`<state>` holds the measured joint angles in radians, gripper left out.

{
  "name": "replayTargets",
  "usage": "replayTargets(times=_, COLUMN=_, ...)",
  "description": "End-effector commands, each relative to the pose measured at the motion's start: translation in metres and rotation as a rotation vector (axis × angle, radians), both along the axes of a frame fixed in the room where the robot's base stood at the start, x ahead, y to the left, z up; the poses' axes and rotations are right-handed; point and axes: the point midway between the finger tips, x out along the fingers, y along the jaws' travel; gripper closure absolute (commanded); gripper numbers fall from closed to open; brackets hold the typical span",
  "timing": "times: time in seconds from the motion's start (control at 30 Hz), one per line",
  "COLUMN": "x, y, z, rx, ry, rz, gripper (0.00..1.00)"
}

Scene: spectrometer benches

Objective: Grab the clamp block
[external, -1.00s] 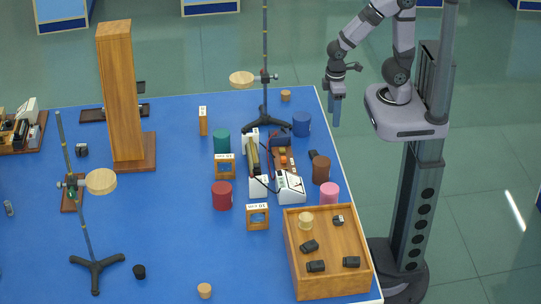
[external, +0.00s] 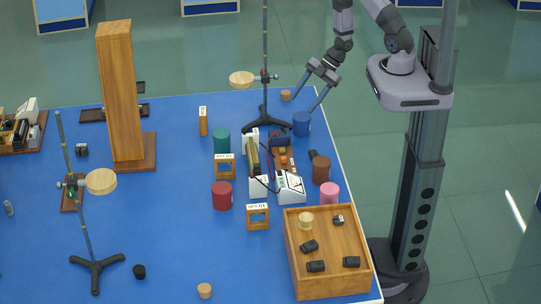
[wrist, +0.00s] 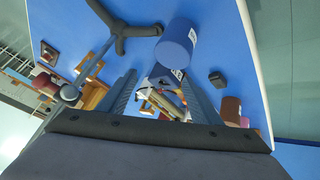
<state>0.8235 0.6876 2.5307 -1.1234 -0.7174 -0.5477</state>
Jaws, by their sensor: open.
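Several small dark blocks could be the clamp block; I cannot tell which one is meant. One black block (external: 313,155) lies beside the brown cylinder, and a dark block also shows in the wrist view (wrist: 217,77) right of the fingers. Others, such as this black block (external: 309,246), lie in the wooden tray (external: 332,287). Another dark block (external: 81,150) sits at the left of the table. My gripper (external: 303,104) is open and empty, above the table's far right corner near the blue cylinder. Its spread fingers (wrist: 158,75) show in the wrist view.
The blue cylinder (external: 301,124) and a tripod stand (external: 265,80) with a tall rod are close to my gripper. Brown (external: 321,170) and pink (external: 329,193) cylinders and a white-cased apparatus (external: 291,188) stand nearer the tray. The table's right edge is close by.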

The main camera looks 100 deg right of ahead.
Motion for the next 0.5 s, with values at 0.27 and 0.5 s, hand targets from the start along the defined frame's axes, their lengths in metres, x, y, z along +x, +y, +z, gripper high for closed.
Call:
replayTargets(times=0.27, x=-0.031, y=0.076, z=-0.059, rx=0.325, ry=-0.265, rz=0.147, gripper=0.41)
replayTargets(times=0.5, x=-0.057, y=0.121, z=-0.103, rx=0.555, ry=-0.409, rz=0.124, gripper=0.41)
